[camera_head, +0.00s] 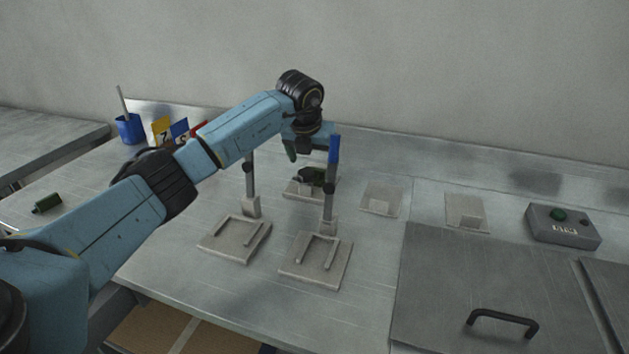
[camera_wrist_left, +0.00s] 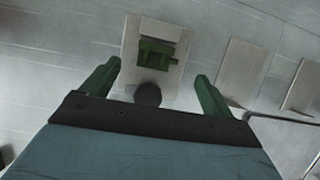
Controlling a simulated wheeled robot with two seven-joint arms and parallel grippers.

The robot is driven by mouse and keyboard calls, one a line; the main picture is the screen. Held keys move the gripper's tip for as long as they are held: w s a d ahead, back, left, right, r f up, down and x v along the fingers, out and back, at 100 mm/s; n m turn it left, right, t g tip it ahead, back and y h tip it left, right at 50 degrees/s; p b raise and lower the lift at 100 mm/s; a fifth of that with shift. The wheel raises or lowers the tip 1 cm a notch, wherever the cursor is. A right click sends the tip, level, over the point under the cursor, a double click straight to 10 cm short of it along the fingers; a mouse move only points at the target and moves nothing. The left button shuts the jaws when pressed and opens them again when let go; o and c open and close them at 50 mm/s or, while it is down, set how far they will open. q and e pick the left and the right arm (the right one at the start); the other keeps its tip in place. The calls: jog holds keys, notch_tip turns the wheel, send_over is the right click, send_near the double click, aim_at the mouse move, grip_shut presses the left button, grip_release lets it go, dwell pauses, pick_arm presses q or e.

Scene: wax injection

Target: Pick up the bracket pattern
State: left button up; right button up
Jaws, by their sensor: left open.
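The green bracket pattern (camera_wrist_left: 158,52) sits on a pale grey plate (camera_wrist_left: 131,42) in the left wrist view. In the head view the bracket pattern (camera_head: 312,174) is small, dark and partly hidden on its plate (camera_head: 298,193), behind the two front fixtures. My left gripper (camera_wrist_left: 158,72) is open, with a green finger on either side of the bracket pattern in the picture and nothing between them. In the head view the left gripper (camera_head: 305,152) hangs above the pattern; one finger is largely hidden. A round black knob (camera_wrist_left: 147,94) shows below the pattern in the wrist view. My right gripper is not in view.
Two pale plates (camera_head: 381,198) (camera_head: 467,211) lie to the right. A control box (camera_head: 562,225) and handled lid (camera_head: 450,270) are further right.

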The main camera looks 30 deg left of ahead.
aim_at(317, 175)
pick_arm(q)
jog(key=shift+b+x, duration=0.65)
jog(key=shift+x, duration=2.35)
jog(key=shift+w+a, duration=0.1)
jog(key=shift+w, duration=0.05)
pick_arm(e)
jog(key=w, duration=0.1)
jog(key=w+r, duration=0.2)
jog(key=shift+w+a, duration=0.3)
pick_arm(q)
jog(key=shift+c, duration=0.2)
jog(key=shift+r, duration=0.1)
jog(key=c, duration=1)
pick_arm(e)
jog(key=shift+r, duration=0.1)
